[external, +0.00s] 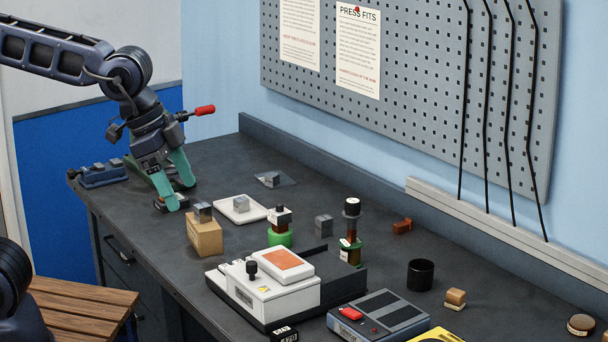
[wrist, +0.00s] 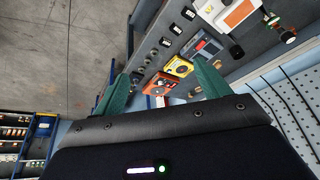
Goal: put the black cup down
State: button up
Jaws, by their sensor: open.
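The black cup (external: 420,275) stands upright on the dark bench top at the right in the external view, apart from its neighbours. My gripper (external: 178,196) is at the far left end of the bench, well away from the cup. Its two teal fingers are spread and point down beside a small dark item on the bench. In the wrist view my gripper (wrist: 161,73) is open, with nothing held between the fingers.
A white device with an orange pad (external: 262,292) and a blue-grey device (external: 377,318) stand along the front. A wooden block (external: 205,235), a white tray (external: 250,216) and a dark post (external: 351,230) lie between gripper and cup. A wood-topped piece (external: 455,298) sits right of the cup.

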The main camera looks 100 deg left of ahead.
jog(key=s+d+f, duration=0.2)
jog(key=s, duration=0.6)
jog(key=s+d+f, duration=0.2)
jog(key=s, duration=0.7)
jog(key=shift+d+f+h, duration=0.3)
jog(key=shift+d+f, duration=0.05)
jog(key=shift+d, duration=0.05)
